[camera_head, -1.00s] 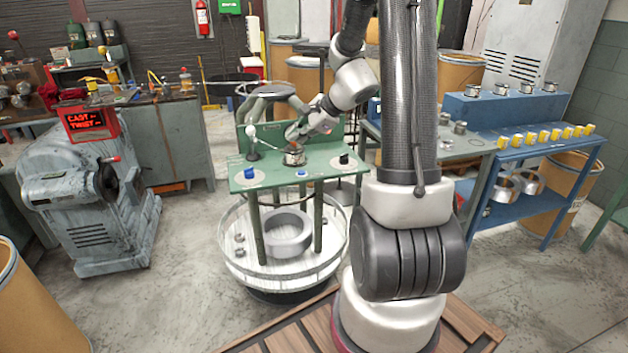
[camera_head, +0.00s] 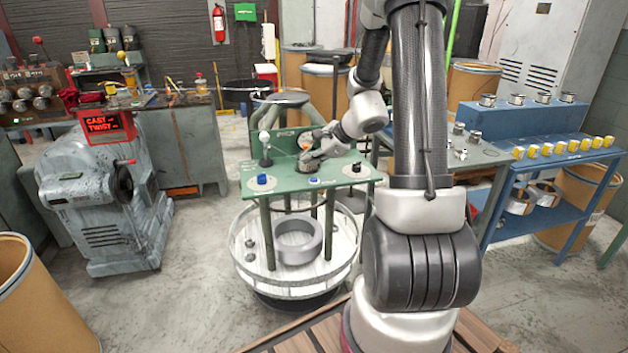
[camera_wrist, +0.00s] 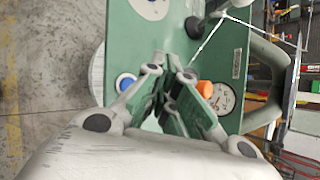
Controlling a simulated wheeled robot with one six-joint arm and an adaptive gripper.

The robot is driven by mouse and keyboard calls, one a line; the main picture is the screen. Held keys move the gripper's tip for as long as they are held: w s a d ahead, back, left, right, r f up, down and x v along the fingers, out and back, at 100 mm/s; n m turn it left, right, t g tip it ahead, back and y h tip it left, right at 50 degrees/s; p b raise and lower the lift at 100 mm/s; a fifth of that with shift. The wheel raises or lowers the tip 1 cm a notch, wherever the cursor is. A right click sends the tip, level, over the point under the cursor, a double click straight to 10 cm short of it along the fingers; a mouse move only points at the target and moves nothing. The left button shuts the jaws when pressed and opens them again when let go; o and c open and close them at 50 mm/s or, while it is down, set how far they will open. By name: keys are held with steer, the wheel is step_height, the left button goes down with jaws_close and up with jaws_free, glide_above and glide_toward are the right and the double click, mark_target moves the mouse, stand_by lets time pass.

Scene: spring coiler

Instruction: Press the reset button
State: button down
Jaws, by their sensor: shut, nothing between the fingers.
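A green table (camera_head: 285,190) carries several controls. A blue knob (camera_head: 263,180) sits on a white disc at its left, a small blue button (camera_head: 314,181) is near its front middle, and a black knob (camera_head: 356,168) is at its right. I cannot read which is marked reset. My gripper (camera_head: 308,165) is shut and empty, low over the tabletop just behind the small blue button. In the wrist view a blue button (camera_wrist: 126,83) lies left of my fingers (camera_wrist: 172,62), apart from them. An orange knob (camera_wrist: 205,88) and a gauge (camera_wrist: 222,98) are on their right.
A white lamp-like post (camera_head: 265,140) stands at the table's back left. A round white tray (camera_head: 345,255) with a grey ring is below. A grey machine (camera_head: 105,215) with a red display stands left. A blue bench (camera_head: 545,160) with yellow parts stands right.

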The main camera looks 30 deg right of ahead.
mark_target(312, 180)
steer(key=shift+f, duration=1.75)
steer(key=shift+f, duration=0.4)
steer(key=shift+f, duration=0.35)
stand_by(0.6)
stand_by(0.3)
steer(key=shift+r, duration=0.8)
steer(key=shift+r, duration=0.1)
steer(key=shift+r, duration=2.4)
